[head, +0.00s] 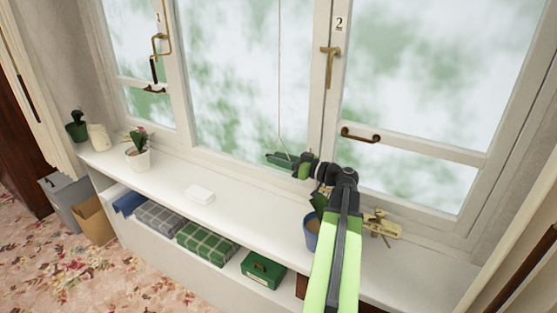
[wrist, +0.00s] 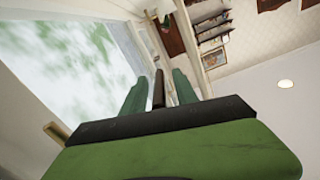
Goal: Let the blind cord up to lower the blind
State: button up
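A thin pale cord (head: 279,80) hangs down in front of the middle window pane and forks near its lower end into a small triangle. The fork ends at my gripper (head: 281,159), low at the window just above the sill. In the wrist view, my gripper (wrist: 158,88) has two green fingers with a brown bar-like handle (wrist: 158,90) lying lengthwise between them. Narrow gaps show on both sides of the handle, so the fingers look apart around it. In the head view the fingers hide most of the handle. The blind itself is not in view.
The white sill (head: 240,217) holds a white potted plant (head: 138,158), a white block (head: 199,195), a blue pot (head: 311,232) beside my arm and a brass-coloured object (head: 381,227). Window handles (head: 330,62) stick out. Folded blankets (head: 207,243) and a green box (head: 263,269) sit below.

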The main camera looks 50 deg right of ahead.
grip_shut()
dwell(1.4)
